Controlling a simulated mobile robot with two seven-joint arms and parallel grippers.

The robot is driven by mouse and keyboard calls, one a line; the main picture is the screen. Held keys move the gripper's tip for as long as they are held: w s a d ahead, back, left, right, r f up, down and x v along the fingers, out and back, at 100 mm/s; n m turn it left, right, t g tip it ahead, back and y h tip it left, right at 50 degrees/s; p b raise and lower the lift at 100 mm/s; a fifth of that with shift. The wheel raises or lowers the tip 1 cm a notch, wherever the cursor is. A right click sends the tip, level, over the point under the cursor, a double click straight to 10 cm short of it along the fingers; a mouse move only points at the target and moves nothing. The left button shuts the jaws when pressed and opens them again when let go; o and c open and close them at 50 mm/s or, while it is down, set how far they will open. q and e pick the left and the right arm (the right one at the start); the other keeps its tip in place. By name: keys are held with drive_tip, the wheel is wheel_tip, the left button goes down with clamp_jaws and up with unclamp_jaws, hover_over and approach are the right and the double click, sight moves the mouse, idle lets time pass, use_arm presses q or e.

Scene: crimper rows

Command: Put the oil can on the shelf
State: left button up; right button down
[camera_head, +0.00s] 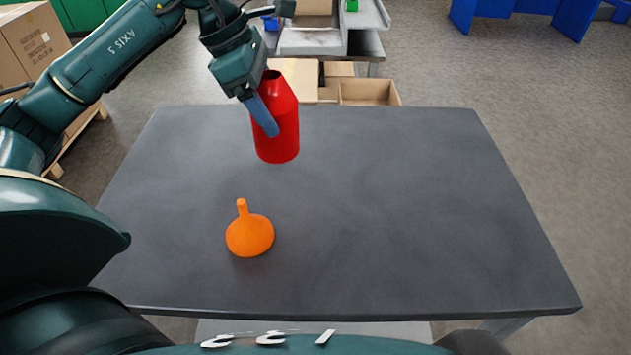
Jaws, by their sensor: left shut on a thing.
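The oil can appears to be the red can (284,128), with a dark opening at its top. My left gripper (264,118) is shut on its left side and holds it nearly upright over the back left part of the table. No gap between the can's bottom and the table shows clearly, so I cannot tell if it touches. A grey shelf unit (310,42) stands beyond the table's far edge, partly cut off by the top of the picture. My right gripper is not in view.
An orange funnel (250,235), spout up, stands on the dark grey table (400,210) in front of the can. The table's right side is clear. Open cardboard boxes (368,93) lie behind the far edge. Large cartons (30,45) stand at the left.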

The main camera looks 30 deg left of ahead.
sight(275, 153)
use_arm(q)
wheel_tip(275, 153, down, 10)
drive_tip(key=shift+f+b, duration=0.1)
drive_tip(key=shift+b, duration=0.3)
drive_tip(key=shift+f, duration=0.2)
drive_tip(key=o, duration=1.1)
